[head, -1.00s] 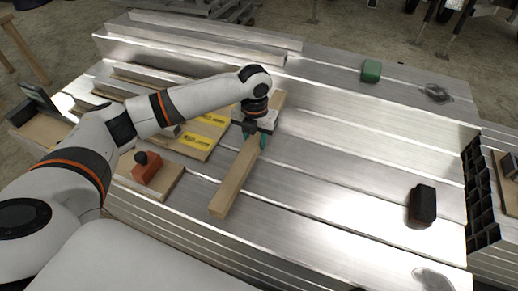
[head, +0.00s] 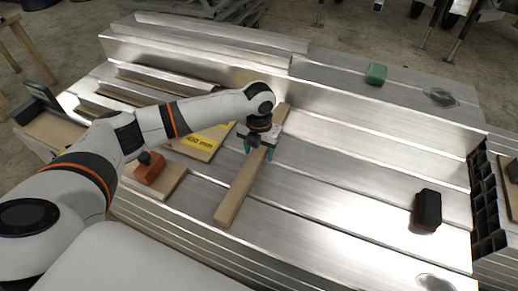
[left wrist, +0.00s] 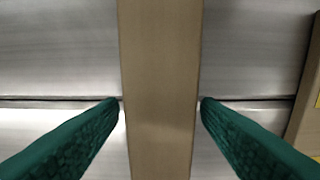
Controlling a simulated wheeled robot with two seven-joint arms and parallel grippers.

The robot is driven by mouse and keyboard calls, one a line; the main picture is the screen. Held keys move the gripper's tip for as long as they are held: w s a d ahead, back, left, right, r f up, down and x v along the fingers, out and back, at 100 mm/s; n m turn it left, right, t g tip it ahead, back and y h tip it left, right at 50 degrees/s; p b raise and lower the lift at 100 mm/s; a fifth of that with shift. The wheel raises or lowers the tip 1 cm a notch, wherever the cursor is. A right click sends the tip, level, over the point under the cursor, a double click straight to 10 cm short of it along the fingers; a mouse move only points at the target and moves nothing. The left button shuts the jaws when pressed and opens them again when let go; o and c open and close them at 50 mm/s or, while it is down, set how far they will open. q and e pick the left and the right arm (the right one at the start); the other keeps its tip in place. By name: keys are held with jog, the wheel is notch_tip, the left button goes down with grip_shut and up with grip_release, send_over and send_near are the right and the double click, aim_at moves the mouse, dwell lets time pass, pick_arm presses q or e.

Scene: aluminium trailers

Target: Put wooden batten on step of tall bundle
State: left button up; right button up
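The wooden batten (head: 236,196) is a long pale bar lying across the flat aluminium surface (head: 320,190), its far end near the raised step (head: 370,105) of the taller bundle. My left gripper (head: 259,152) is over the batten's far half with its teal fingers apart, one on each side. In the left wrist view the batten (left wrist: 160,80) runs between the two green fingertips (left wrist: 159,100), with a very narrow gap at each edge; I see no firm contact. The batten's far part is partly hidden by the gripper. My right gripper is not in view.
A green block (head: 376,74) sits on the upper step at the back. A black block (head: 427,210) lies on the surface at right. An orange-red tool (head: 149,168) and a yellow-labelled board (head: 205,140) are left of the batten. The surface right of the batten is mostly clear.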

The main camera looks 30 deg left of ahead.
aim_at(259, 150)
pick_arm(q)
jog(key=shift+r, duration=0.4)
notch_tip(259, 150, up, 12)
jog(key=p, duration=0.2)
jog(key=shift+f, duration=0.25)
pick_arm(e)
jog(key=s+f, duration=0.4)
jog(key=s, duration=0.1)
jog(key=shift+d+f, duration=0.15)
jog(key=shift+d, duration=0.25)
pick_arm(q)
jog(key=shift+f, duration=0.1)
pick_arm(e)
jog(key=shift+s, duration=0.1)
